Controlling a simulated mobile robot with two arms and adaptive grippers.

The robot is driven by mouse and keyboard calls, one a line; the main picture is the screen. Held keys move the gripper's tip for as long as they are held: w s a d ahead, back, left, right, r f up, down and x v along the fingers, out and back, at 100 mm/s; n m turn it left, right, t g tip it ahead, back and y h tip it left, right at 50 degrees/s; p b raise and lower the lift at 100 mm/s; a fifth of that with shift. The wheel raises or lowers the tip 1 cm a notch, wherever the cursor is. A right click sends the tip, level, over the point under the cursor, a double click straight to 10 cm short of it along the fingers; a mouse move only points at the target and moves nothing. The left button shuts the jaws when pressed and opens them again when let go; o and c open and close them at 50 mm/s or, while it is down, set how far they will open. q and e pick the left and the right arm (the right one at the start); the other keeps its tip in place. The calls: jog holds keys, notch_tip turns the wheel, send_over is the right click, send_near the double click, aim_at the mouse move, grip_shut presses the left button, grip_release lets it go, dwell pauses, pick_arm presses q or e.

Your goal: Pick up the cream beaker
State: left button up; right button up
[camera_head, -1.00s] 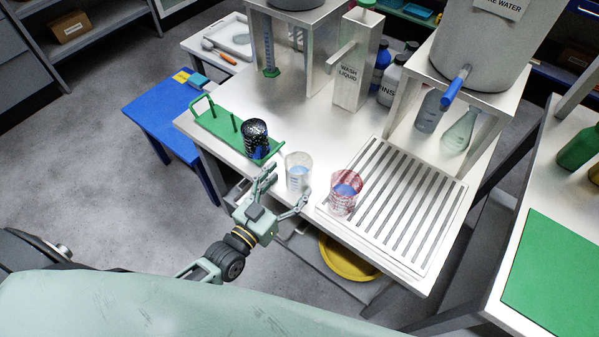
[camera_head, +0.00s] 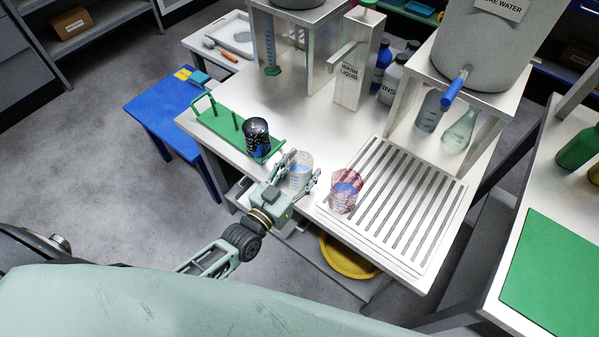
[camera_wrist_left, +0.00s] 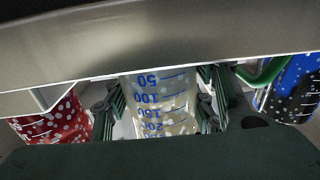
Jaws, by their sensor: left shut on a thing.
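The cream beaker (camera_head: 299,168), with blue markings and pale speckles, stands on the steel table near its front edge. In the left wrist view the cream beaker (camera_wrist_left: 160,100) fills the middle, with finger pads on both sides. My left gripper (camera_head: 299,176) is shut on it, its fingers around the beaker's sides; it also shows in the left wrist view (camera_wrist_left: 162,110). The fingers hide part of the beaker in the head view. My right gripper is not in view.
A red speckled beaker (camera_head: 344,192) stands close on the right, on the slatted drain tray (camera_head: 421,220). A wash liquid dispenser (camera_head: 350,75) stands behind. The middle of the table is clear.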

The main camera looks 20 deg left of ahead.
pick_arm(q)
jog(key=c, duration=0.5)
jog(key=shift+o, duration=0.2)
jog(key=shift+r, duration=0.15)
